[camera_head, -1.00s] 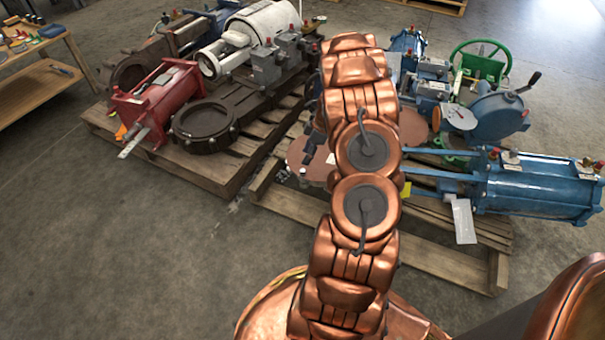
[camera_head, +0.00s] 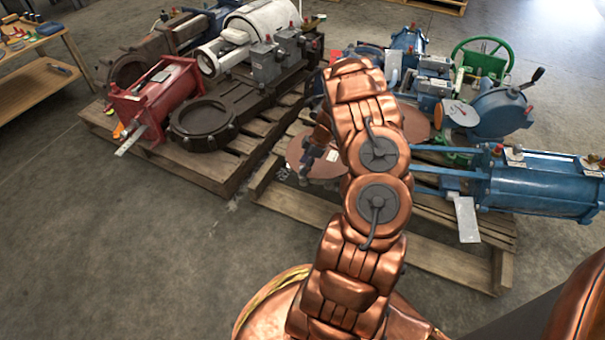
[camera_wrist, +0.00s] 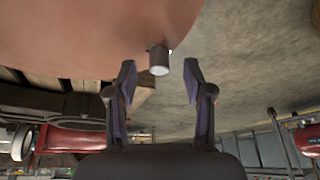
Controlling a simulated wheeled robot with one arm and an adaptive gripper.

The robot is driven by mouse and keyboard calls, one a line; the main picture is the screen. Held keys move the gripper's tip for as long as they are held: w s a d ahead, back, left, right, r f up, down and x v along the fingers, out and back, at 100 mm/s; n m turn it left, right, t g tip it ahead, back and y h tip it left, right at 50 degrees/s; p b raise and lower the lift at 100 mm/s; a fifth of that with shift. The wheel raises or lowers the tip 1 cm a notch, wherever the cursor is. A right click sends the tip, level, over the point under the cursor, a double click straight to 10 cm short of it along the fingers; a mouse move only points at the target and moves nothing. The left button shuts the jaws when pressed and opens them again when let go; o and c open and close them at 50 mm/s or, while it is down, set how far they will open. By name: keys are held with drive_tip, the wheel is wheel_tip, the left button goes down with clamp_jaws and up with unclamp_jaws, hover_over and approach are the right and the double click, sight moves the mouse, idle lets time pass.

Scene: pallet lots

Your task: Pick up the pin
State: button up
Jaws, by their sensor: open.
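The pin (camera_wrist: 158,60) looks like a short grey cylinder with a pale end face. In the wrist view it stands out from the edge of a large reddish-brown disc (camera_wrist: 100,28). My gripper (camera_wrist: 159,70) is open, with one dark finger on each side of the pin. There are visible gaps between both fingers and the pin, and how far it reaches between them in depth I cannot tell. In the head view my gripper (camera_head: 308,172) is small and dark beside the disc (camera_head: 300,150), partly behind my arm. I cannot make out the pin there.
A wooden pallet (camera_head: 420,255) carries a blue cylinder unit (camera_head: 540,180) and a green handwheel (camera_head: 482,58). A second pallet (camera_head: 190,172) at left holds a red cylinder (camera_head: 155,92) and a dark ring (camera_head: 203,120). The floor at lower left is clear.

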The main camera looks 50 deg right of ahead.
drive_tip(key=shift+w+a+f, duration=0.1)
drive_tip(key=shift+f, duration=0.45)
drive_tip(key=shift+c, duration=0.5)
clamp_jaws()
